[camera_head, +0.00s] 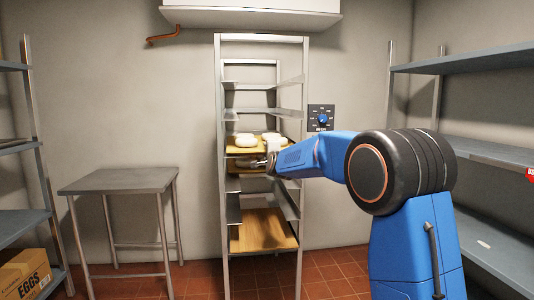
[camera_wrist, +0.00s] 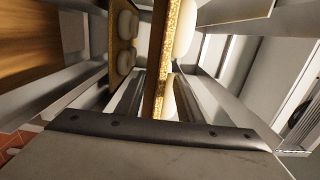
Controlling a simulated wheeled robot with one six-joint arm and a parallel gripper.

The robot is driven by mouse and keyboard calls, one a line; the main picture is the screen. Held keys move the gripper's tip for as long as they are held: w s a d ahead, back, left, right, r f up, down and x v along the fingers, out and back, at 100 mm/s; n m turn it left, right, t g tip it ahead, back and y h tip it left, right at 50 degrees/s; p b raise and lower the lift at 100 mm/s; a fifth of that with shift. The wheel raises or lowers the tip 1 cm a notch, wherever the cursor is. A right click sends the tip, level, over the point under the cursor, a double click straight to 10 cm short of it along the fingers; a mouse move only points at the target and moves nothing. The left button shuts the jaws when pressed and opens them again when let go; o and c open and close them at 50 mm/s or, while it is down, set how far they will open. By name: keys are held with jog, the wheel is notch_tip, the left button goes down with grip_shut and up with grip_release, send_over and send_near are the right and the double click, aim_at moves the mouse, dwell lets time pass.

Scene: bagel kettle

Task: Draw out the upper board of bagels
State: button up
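The upper board of bagels (camera_head: 240,150) lies in the tall rack, yellow with meal, with pale bagels (camera_head: 246,140) on top. A second board with bagels (camera_head: 240,168) sits just below it, partly hidden by my gripper. My gripper (camera_head: 269,160) is at the front of the rack, at about the upper board's near edge. In the wrist view, turned sideways, the upper board (camera_wrist: 162,50) runs edge-on between the two fingers of my gripper (camera_wrist: 158,98). The fingers look apart, with gaps beside the board. The lower board (camera_wrist: 114,62) shows to the left.
The rack (camera_head: 222,120) has side rails and posts close around my gripper. A bare wooden board (camera_head: 262,232) lies low in it. An empty grey table (camera_head: 118,180) stands left. Shelves stand at both sides, with an egg box (camera_head: 27,275) lower left.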

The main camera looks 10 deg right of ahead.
jog(key=s, duration=0.6)
jog(key=shift+s, duration=0.4)
dwell(0.4)
